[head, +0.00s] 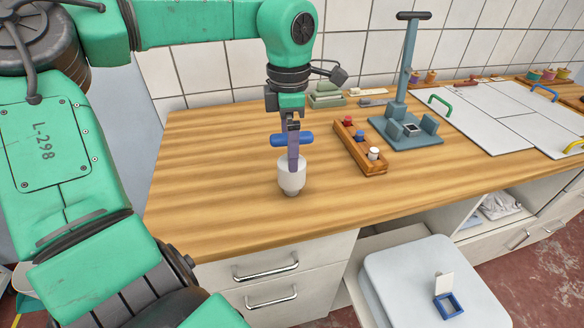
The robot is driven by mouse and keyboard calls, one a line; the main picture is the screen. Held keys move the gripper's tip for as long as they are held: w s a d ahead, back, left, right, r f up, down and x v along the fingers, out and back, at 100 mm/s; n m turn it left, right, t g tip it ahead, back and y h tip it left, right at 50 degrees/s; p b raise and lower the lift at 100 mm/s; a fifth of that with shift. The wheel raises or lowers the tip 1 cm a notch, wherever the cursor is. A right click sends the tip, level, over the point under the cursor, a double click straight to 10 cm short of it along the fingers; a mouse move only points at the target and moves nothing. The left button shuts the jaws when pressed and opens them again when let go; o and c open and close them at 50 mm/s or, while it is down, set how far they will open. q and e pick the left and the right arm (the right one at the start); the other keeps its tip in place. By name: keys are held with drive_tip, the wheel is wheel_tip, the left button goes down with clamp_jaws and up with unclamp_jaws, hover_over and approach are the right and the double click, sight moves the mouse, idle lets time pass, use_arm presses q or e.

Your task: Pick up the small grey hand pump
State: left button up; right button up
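A small object with a pale grey, cup-like body (291,179) and a blue crossbar handle (279,141) stands upright on the wooden worktop; it looks like the hand pump. My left gripper (293,160) points straight down over it from above. Its fingers overlap the blue handle and reach to the top of the body. The fingers line up in this view, so I cannot tell whether they are closed on the pump. The pump's middle is hidden behind them. My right gripper is not in view.
A wooden rack (376,165) with several small knobs lies right of the pump. A blue-grey stand (405,134) with a tall T-handled post is behind it. White panels (488,125) lie farther right. The worktop left of the pump is clear. A pale stool (395,285) stands in front.

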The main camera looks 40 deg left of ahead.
use_arm(q)
wheel_tip(320, 180, down, 2)
drive_tip(key=shift+a, duration=0.1)
clamp_jaws()
drive_tip(key=shift+r, duration=0.1)
